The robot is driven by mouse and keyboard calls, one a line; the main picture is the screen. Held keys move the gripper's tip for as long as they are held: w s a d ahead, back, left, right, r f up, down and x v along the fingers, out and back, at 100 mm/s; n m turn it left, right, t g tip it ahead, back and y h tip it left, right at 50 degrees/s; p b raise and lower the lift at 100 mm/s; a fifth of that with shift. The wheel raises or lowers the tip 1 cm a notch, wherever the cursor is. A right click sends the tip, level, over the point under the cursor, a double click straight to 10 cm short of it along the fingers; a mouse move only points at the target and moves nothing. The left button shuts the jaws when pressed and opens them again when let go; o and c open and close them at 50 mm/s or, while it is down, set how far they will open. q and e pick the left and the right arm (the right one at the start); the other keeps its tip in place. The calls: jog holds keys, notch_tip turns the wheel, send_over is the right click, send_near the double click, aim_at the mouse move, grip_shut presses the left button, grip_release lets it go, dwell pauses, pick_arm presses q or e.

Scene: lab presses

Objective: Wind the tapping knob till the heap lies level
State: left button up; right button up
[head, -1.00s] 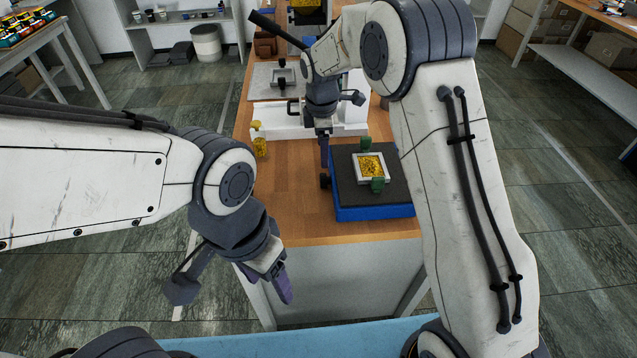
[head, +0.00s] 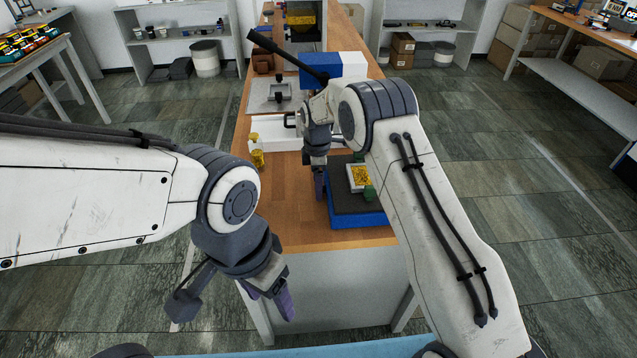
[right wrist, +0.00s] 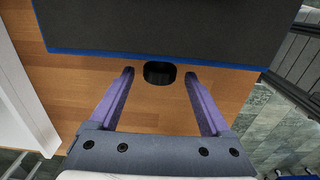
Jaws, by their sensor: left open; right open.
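A yellow heap (head: 360,176) lies in a small white square frame (head: 351,187) on a dark-topped blue block (head: 360,219). Its surface is too small to judge for level. The black tapping knob (right wrist: 159,73) sticks out from the block's side in the right wrist view; in the head view my right gripper covers it. My right gripper (right wrist: 159,77) is open, with one purple finger on each side of the knob and gaps between. My left gripper (head: 270,285) is open and empty, in front of the table's near left corner, away from the block.
A green clamp (head: 369,194) stands at the frame's near edge. A yellow bottle-like item (head: 257,157) stands to the left on the wooden table (head: 290,215). A white press base (head: 275,135) and a grey plate (head: 268,92) lie behind. Bare wood lies left of the block.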

jog(key=shift+f, duration=0.5)
grip_shut()
jog(key=t+b, duration=0.1)
jog(key=b, duration=0.1)
jog(key=t+b, duration=0.2)
jog(key=b, duration=0.1)
jog(key=shift+s+f+t+b, duration=0.3)
jog(key=shift+r+t+b, duration=0.2)
jog(key=shift+t+b, duration=0.1)
jog(key=shift+b, duration=0.15)
jog(key=shift+r, duration=0.1)
grip_release()
